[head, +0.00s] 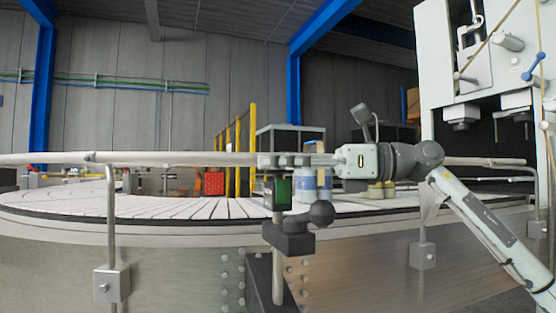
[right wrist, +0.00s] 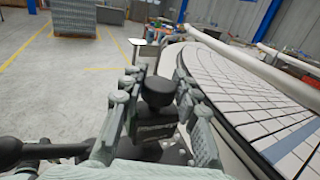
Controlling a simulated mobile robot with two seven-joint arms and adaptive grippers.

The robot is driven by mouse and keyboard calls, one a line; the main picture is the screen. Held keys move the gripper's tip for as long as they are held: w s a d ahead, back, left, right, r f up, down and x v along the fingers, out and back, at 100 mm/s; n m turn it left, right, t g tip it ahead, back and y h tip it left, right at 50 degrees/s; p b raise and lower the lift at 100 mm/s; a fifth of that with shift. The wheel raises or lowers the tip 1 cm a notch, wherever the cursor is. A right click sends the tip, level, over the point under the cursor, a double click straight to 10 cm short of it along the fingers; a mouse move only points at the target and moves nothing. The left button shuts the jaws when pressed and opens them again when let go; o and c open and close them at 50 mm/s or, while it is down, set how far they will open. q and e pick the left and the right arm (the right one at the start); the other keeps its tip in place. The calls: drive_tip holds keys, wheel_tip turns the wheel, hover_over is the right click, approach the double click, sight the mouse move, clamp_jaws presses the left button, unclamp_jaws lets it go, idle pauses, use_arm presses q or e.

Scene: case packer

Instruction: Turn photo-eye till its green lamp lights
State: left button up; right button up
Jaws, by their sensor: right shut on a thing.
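The photo-eye (head: 283,191), a small dark box with a green face, sits on a metal post in front of the round table's rail. A black clamp with a ball knob (head: 321,213) is below it. My right gripper (head: 283,160) comes in level from the right and is shut around the photo-eye's top. In the right wrist view, a round black cap (right wrist: 157,91) stands between the fingers (right wrist: 155,112), and the clamp knob (right wrist: 8,151) shows at left. I cannot make out a separate lit lamp. My left gripper is not in view.
A pale rail (head: 180,158) runs along the slatted round table (head: 130,207) behind the post. Jars (head: 308,190) stand on the table just behind the photo-eye. A white machine frame (head: 435,60) stands at right. The wrist view shows open floor (right wrist: 60,95) at left.

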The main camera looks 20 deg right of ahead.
drive_tip(key=shift+n+g, duration=0.3)
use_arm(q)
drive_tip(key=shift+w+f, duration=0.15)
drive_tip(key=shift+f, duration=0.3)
use_arm(e)
drive_tip(key=o, duration=1.2)
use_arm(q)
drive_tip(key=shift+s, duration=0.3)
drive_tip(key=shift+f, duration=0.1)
use_arm(e)
drive_tip(key=shift+d, duration=0.1)
drive_tip(key=v, duration=1.2)
drive_tip(key=shift+w+f, duration=0.2)
